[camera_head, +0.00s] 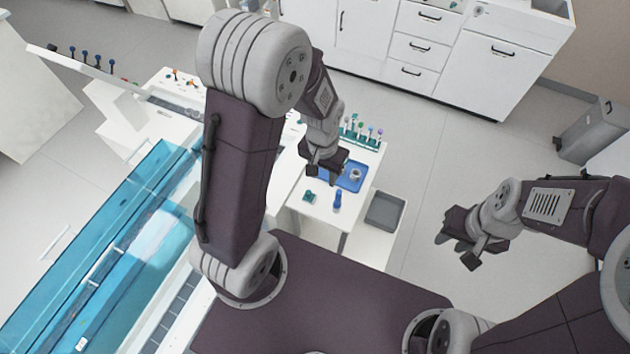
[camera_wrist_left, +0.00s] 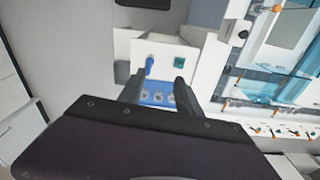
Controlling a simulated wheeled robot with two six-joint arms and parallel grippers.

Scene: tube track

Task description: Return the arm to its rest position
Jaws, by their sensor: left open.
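My left gripper (camera_head: 325,172) hangs above the small white side table, over the near left part of the blue tray (camera_head: 352,184). In the left wrist view its two fingers (camera_wrist_left: 156,88) stand apart with nothing between them. The blue tray (camera_wrist_left: 157,85) shows beyond the fingertips, with several pale round pieces in it. My right gripper (camera_head: 461,250) is held over bare floor at the right, its fingers apart and empty.
A blue tube (camera_head: 337,200) and a small green block (camera_head: 309,196) are on the white side table (camera_head: 325,213). A rack of colored-capped tubes (camera_head: 362,134) stands at its back. A grey bin (camera_head: 384,211) is beside it. A blue transparent-covered machine (camera_head: 110,250) fills the left.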

